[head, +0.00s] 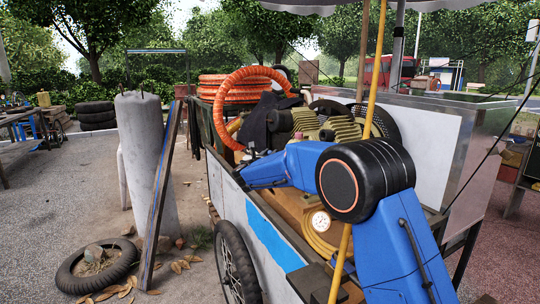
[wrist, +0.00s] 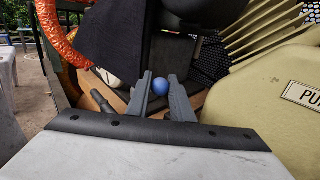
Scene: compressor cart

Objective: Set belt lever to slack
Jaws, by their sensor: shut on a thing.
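My gripper (wrist: 160,77) is in the middle of the wrist view, with one dark finger on each side of a round blue knob (wrist: 161,87). It is shut on this knob, which I take to be the belt lever's handle. The lever's shaft and pivot are hidden, so I cannot tell its position. In the head view my gripper (head: 243,176) reaches left and down over the near side of the compressor cart (head: 232,187). The knob cannot be made out there.
An orange hose (head: 220,102) loops above the cart, and a dark cloth (wrist: 121,37) hangs close by my gripper. The ribbed compressor (head: 345,129) is at the right. A round gauge (head: 320,221) sits below my arm. A yellow pole (head: 371,80) stands near my arm.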

